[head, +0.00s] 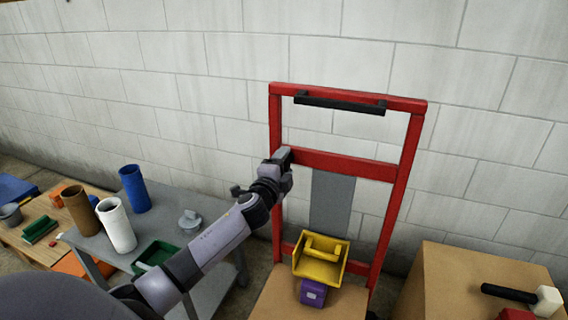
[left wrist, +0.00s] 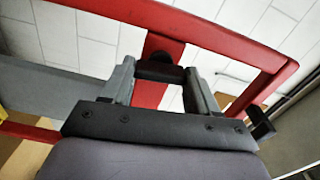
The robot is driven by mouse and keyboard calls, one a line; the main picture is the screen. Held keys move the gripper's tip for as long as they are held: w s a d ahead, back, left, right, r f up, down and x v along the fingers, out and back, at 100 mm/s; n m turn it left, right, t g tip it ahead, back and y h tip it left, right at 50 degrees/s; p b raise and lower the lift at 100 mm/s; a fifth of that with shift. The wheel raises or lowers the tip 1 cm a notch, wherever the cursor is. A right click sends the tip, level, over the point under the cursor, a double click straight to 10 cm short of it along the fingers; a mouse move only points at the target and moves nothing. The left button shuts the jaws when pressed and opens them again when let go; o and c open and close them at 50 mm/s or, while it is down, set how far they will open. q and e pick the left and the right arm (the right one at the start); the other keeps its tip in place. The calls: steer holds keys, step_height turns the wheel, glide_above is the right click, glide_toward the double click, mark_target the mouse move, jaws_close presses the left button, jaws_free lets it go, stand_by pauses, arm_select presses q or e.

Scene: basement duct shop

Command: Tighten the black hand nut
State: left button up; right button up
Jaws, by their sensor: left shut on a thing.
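The black hand nut (left wrist: 160,72) sits between the two grey fingers of my left gripper (left wrist: 159,76) in the left wrist view, in front of a red bar. The fingers are shut on its sides. In the head view, my left gripper (head: 284,158) reaches the left upright of the red frame (head: 345,164) at its middle crossbar. There the gripper hides the nut. How tight the nut is cannot be seen. My right gripper is in neither view.
A black handle (head: 340,103) spans the frame's top. A yellow bin (head: 334,270) and a purple box (head: 312,293) are low in front. A grey table (head: 90,243) with tubes stands left. A cardboard box (head: 455,275) with a mallet (head: 546,299) is right.

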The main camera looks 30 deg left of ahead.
arm_select(q)
steer(key=shift+m, duration=0.6)
steer(key=o, duration=1.1)
steer(key=shift+c, duration=0.2)
steer(key=v, duration=0.7)
